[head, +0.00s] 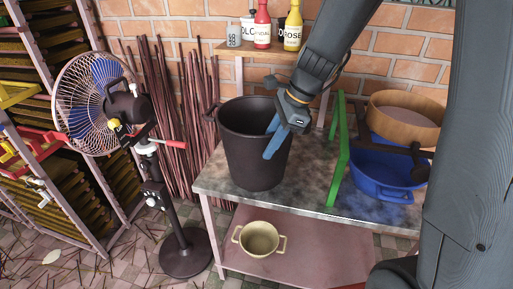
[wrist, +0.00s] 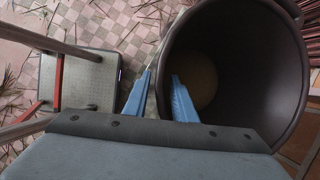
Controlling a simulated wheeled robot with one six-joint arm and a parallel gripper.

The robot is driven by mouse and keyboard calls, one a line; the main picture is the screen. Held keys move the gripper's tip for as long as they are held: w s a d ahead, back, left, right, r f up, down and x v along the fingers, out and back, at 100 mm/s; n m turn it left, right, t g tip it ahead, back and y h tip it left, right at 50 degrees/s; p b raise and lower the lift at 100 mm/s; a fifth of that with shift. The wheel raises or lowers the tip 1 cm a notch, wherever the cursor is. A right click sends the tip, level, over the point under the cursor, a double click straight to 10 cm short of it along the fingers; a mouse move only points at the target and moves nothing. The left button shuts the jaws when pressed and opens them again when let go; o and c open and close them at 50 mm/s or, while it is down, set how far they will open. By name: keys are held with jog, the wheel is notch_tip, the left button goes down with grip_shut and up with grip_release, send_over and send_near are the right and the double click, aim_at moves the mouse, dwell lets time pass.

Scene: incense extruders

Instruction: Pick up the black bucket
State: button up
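The black bucket (head: 250,155) stands upright at the front left of the metal-topped table (head: 310,190). In the wrist view the bucket (wrist: 265,75) is seen from above, its dark inside opening to the right. My gripper (head: 268,145) is at the bucket's right side near the rim, pointing down and left. In the wrist view its two blue fingers (wrist: 161,73) are apart, one outside the rim and one over the inside, with the rim between them. A gap shows, so the gripper looks open. Whether either finger touches the wall cannot be told.
A green frame (head: 340,150) stands right of the bucket, with a blue basin (head: 385,180) and a round wooden sieve (head: 405,112) beyond. Bottles (head: 262,27) stand on a back shelf. A fan (head: 100,103) is at left. A beige pot (head: 259,239) sits on the lower shelf.

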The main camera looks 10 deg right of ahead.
aim_at(261, 154)
jog(key=shift+w+p+x, duration=0.15)
jog(key=shift+p+x, duration=0.05)
jog(key=shift+x, duration=0.95)
jog(key=shift+w+p+x, duration=0.1)
jog(key=shift+p+x, duration=0.1)
jog(key=shift+x, duration=0.95)
jog(key=shift+a+r, duration=0.1)
jog(key=shift+a, duration=0.1)
jog(key=shift+c, duration=0.4)
grip_shut()
jog(key=shift+w+r, duration=0.1)
